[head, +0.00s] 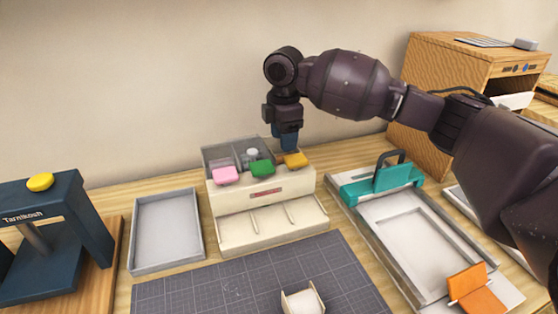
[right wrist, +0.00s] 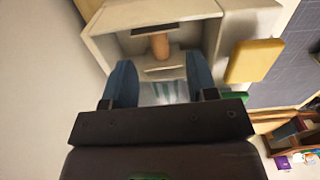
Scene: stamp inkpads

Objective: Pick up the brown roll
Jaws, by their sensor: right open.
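The brown roll (right wrist: 160,46) stands out in the right wrist view as a small tan cylinder inside a pale compartment. My right gripper (right wrist: 161,78) is open, with its blue fingers apart and the roll beyond their tips, in line with the gap between them. In the head view my right gripper (head: 288,142) points down over the right rear compartment of the cream organizer (head: 262,202), just behind the yellow pad (head: 296,160). The roll is hidden in the head view. My left gripper is not in view.
A pink pad (head: 226,175) and a green pad (head: 262,167) lie along the organizer's top. A grey tray (head: 166,268) is at its left, a teal-handled press (head: 390,181) at its right. A dark cutting mat (head: 220,287) with a small white holder (head: 302,302) lies in front.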

